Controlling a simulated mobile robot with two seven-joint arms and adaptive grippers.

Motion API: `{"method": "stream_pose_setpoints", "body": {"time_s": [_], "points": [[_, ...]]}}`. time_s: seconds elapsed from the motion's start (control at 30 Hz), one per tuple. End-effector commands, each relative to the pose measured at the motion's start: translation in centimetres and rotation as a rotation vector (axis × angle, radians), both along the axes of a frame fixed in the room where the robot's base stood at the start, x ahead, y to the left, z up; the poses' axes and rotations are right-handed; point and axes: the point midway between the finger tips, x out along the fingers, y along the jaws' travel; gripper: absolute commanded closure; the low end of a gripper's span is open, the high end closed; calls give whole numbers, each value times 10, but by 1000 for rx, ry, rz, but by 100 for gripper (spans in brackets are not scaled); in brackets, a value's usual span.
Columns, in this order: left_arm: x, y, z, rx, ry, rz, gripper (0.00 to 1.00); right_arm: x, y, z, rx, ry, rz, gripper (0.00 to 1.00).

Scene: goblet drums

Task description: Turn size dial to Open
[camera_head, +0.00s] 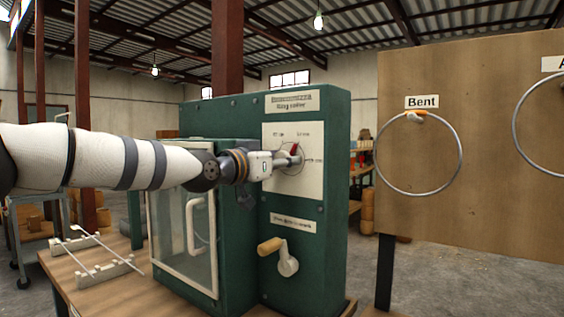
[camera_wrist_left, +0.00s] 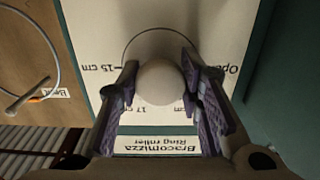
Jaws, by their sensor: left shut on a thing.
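The size dial is a round pale knob (camera_wrist_left: 160,82) on a white plate (camera_head: 308,188) on the front of the green ring roller (camera_head: 338,120). My left gripper (camera_head: 278,163) reaches in from the left. In the left wrist view its two purple-padded fingers (camera_wrist_left: 160,95) are shut on the knob, one on each side. A red pointer (camera_head: 295,149) leans up and slightly right in the head view. The wrist view is upside down. It shows the "Open" label (camera_wrist_left: 232,69) on the right and "15 cm" (camera_wrist_left: 100,69) on the left. My right gripper is out of view.
Below the dial is a crank with a wooden handle (camera_head: 270,246). A glazed door with a white frame (camera_head: 196,200) is under my left arm. A wooden board (camera_head: 480,180) with metal rings stands at the right. A rod rack (camera_head: 90,255) lies on the table at left.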

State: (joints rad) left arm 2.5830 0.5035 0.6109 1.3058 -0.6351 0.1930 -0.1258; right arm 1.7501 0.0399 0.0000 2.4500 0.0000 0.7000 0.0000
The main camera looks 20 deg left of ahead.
Motion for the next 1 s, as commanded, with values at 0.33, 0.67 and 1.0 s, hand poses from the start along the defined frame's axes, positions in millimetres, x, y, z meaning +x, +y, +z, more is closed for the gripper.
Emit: {"method": "stream_pose_setpoints", "body": {"time_s": [0.33,0.67,1.0], "points": [[0,0,-1,-142,52,0,95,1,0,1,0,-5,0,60],[0,-1,-1,-426,156,0,95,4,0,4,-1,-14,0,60],[0,-1,-1,-731,270,-1,95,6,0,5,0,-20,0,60]]}}
